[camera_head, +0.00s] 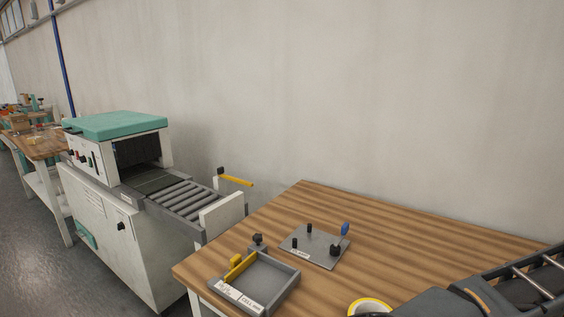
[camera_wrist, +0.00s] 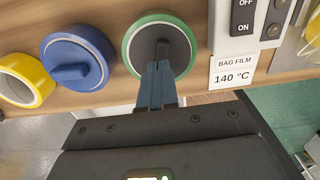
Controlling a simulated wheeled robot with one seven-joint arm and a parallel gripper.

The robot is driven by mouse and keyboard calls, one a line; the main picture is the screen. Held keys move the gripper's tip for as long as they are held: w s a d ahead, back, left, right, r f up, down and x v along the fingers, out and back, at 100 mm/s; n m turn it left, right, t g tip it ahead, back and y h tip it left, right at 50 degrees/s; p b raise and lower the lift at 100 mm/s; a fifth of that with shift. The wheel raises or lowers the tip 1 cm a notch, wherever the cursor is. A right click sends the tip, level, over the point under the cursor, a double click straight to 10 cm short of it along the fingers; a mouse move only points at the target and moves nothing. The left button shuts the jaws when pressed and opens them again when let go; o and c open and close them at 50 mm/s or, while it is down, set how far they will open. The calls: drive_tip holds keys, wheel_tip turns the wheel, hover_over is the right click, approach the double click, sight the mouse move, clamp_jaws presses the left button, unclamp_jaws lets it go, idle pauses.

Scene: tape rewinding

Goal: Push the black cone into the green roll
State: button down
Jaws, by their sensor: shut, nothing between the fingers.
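The green roll (camera_wrist: 129,42) is a ring near the top middle of the wrist view. The black cone (camera_wrist: 181,46) shows as a dark round face with a raised grip inside the ring; how deep it sits cannot be told. My gripper (camera_wrist: 157,68) is shut and empty. Its fingertips are at the lower part of the cone's grip, over the ring's lower edge; whether they touch cannot be told. They hide part of the ring and cone. In the head view my arm covers the lower right, and the green roll and cone are not visible there.
Left of the green roll are a blue roll (camera_wrist: 106,52) with a blue grip and a yellow roll (camera_wrist: 43,78). To its right are a "BAG FILM" label (camera_wrist: 232,70) and an ON/OFF switch (camera_wrist: 243,18). A grey tray (camera_head: 284,288) and pegged plate (camera_head: 318,245) lie on the wooden table (camera_head: 400,235).

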wheel_tip(320, 180, up, 7)
drive_tip(key=p, duration=0.4)
drive_tip(key=shift+p, duration=0.35)
